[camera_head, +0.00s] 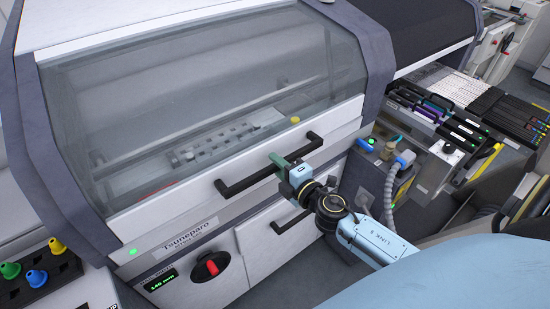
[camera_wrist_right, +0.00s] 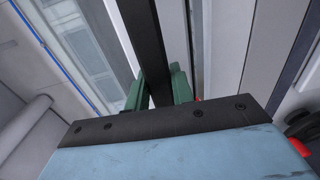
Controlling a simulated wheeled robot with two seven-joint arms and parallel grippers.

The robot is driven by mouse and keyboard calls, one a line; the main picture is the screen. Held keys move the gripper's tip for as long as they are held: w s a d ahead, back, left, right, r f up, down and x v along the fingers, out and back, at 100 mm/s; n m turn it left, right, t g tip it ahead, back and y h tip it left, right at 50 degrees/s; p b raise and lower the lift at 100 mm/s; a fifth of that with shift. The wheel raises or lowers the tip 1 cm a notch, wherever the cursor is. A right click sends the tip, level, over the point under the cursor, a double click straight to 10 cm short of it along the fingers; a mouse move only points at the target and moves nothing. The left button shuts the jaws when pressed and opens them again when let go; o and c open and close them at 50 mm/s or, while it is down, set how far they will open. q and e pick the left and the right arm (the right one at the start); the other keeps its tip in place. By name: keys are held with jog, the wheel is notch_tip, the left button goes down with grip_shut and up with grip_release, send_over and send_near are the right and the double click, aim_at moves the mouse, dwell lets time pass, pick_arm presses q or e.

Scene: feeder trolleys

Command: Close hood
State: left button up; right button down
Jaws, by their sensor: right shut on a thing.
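The machine's hood (camera_head: 215,100) is a large curved clear window with a white lower band (camera_head: 150,213). The hood is down over the machine's inside, its lower band just above the front panel. I cannot tell whether it is fully seated. A long black bar handle (camera_head: 247,181) runs along the band. My right gripper (camera_head: 284,163) is at the middle of this handle, its green fingers shut on it. In the right wrist view the black handle bar (camera_wrist_right: 146,45) passes between the two green fingers (camera_wrist_right: 153,88). My left gripper is not in view.
Below the hood are a red rotary switch (camera_head: 211,267), a small green display (camera_head: 161,281) and a lower drawer handle (camera_head: 291,221). A feeder trolley (camera_head: 440,170) with a grey hose (camera_head: 391,190) stands close on the right. Coloured knobs (camera_head: 36,277) are at the lower left.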

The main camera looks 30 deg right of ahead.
jog(key=r+p, duration=0.1)
jog(key=s+r+p, duration=0.1)
jog(key=r, duration=0.1)
jog(key=s+r+p, duration=0.1)
jog(key=shift+d+r, duration=0.1)
jog(key=shift+r, duration=0.2)
jog(key=c, duration=1.2)
grip_release()
jog(key=shift+f, duration=0.1)
